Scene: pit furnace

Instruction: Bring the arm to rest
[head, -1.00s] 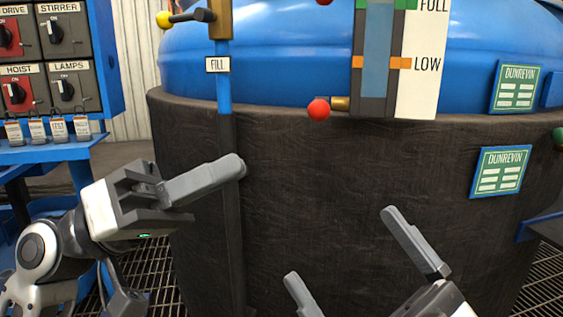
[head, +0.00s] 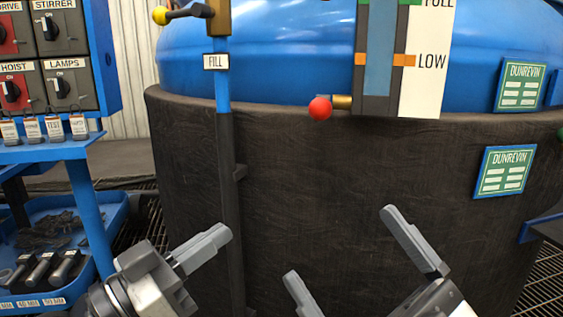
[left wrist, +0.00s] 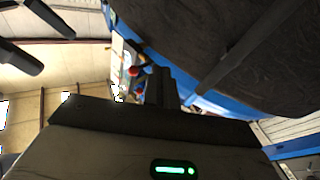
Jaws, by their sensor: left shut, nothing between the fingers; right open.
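My left gripper (head: 211,243) is low at the left of centre in the head view, in front of the dark-jacketed tank. It is shut, with nothing between its fingers, and apart from the tank. Its closed fingers also show in the left wrist view (left wrist: 160,88). My right gripper (head: 338,245) is open and empty at the bottom right of centre, its two fingers spread wide. The rest of both arms is mostly cut off by the frame's lower edge.
The blue tank (head: 280,60) with its dark jacket (head: 330,180) fills the middle. A fill pipe (head: 228,190) runs down its front. A switch panel (head: 45,50) stands at left, above a blue tray (head: 100,228) holding sockets and dark pieces. Green plates (head: 503,170) are at right.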

